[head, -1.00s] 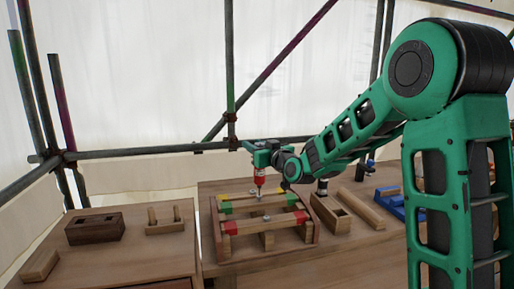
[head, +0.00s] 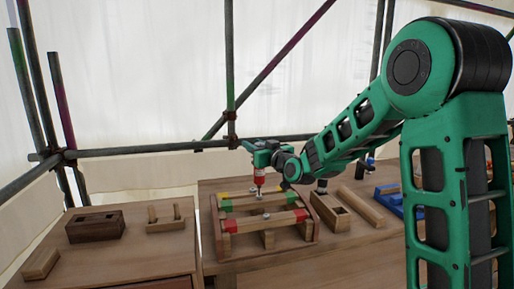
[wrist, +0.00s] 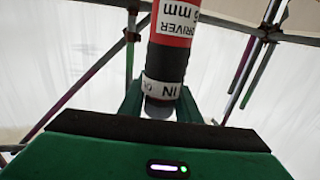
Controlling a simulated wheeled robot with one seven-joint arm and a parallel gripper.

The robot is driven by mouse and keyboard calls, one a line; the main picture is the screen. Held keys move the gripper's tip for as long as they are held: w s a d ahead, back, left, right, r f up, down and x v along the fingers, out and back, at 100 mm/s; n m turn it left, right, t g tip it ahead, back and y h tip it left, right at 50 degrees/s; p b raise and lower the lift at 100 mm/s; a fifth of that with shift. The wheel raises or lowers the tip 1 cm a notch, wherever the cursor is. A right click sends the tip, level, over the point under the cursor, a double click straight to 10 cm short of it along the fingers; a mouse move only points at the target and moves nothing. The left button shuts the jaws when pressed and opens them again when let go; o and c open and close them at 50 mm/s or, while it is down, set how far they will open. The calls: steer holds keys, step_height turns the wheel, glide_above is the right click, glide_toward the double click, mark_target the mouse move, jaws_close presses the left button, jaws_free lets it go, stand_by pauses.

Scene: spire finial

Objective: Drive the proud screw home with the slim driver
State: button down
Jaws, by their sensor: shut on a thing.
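My gripper (head: 262,152) is shut on the slim driver (head: 260,176), which has a red and black handle with white labels. The driver hangs upright, tip down, over the rear bar (head: 233,205) with green and yellow tape on the wooden frame. Its tip is at or just above that bar's middle; I cannot tell whether it touches a screw head there. A silvery screw head (head: 266,215) shows nearer the front bar with red tape (head: 252,222). In the wrist view the driver handle (wrist: 173,45) stands between the jaws, its label upside down; the tip is hidden.
Right of the frame are a wooden block with a slot (head: 330,211), a long wooden bar (head: 362,206) and a blue rack (head: 388,194). A dark two-hole block (head: 95,226) and a pegged block (head: 166,218) sit on the left table. Scaffold poles stand behind.

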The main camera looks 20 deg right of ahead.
steer(key=shift+f, duration=0.25)
stand_by(0.4)
